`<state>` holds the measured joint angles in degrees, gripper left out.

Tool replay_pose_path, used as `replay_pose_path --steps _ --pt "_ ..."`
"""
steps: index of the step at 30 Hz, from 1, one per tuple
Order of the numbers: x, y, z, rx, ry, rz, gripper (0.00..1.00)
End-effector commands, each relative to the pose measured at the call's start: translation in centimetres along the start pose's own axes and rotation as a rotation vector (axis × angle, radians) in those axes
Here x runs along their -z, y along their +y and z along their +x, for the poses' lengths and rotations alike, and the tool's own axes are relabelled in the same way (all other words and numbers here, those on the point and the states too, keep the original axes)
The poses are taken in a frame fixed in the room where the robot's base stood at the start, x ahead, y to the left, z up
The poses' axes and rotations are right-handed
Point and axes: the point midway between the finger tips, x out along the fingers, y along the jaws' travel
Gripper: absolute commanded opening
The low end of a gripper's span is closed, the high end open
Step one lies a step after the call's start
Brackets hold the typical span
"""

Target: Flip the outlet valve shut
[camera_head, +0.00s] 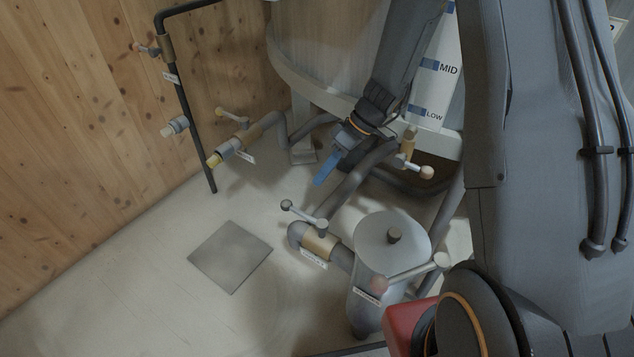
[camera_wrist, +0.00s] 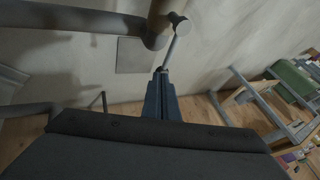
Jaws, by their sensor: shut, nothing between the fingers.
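A brass-bodied valve (camera_head: 318,243) sits on the grey pipe beside the pump in the head view. Its small label is too blurred to read surely. Its lever (camera_head: 303,214) points up and left, ending in a round knob. In the wrist view the lever (camera_wrist: 174,45) runs from a cylindrical pivot down toward my fingertips, with the brass body (camera_wrist: 159,15) beside it. My gripper (camera_head: 320,181) has blue fingers, shut and empty, above and behind the lever in the head view. In the wrist view the fingertips (camera_wrist: 161,72) overlap the lever's end; I cannot tell if they touch.
A yellow-ended brass valve (camera_head: 230,146) is at left, another brass valve (camera_head: 407,152) at right under the tank (camera_head: 318,75). A pump (camera_head: 393,245) with a long lever stands front right. A floor plate (camera_head: 230,257) lies on open floor at left.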

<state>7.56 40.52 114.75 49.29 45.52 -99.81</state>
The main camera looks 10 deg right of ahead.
Motion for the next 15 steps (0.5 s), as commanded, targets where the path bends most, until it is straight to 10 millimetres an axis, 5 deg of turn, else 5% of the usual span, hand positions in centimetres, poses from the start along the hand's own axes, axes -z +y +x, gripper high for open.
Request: replay_pose_path --steps 15 --pt "-0.1 0.0 8.0 0.001 -0.002 0.0 0.0"
